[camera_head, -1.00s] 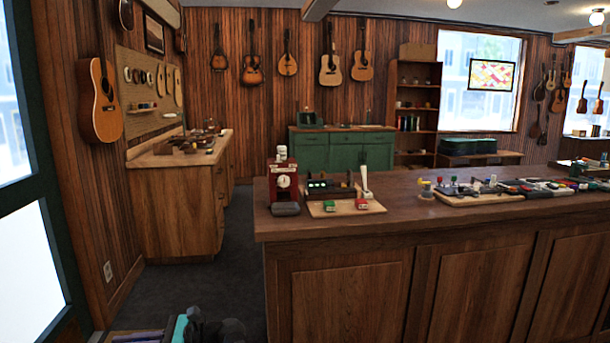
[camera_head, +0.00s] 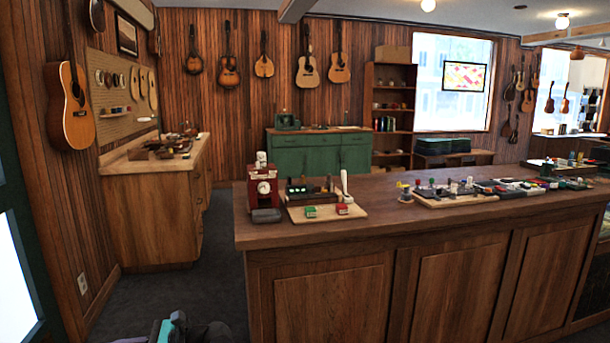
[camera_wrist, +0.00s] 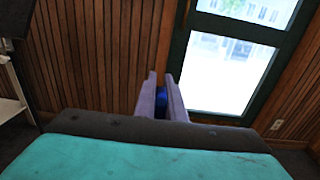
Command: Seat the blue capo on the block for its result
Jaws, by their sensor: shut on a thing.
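In the wrist view my gripper (camera_wrist: 161,77) is shut on the blue capo (camera_wrist: 161,101), which shows as a small dark blue shape between the two pale fingers. The fingers hide most of it. In the head view only a teal part of my arm shows at the bottom left edge, and the capo cannot be made out. On the counter (camera_head: 400,215) stand a red device with a round dial (camera_head: 263,188) and a dark unit with small green lights (camera_head: 303,189). Which of these is the block I cannot tell. My gripper is well apart from the counter.
Another board (camera_head: 455,200) with several small items lies further right. A wooden bench (camera_head: 150,200) stands at left. Dark floor is clear between bench and counter.

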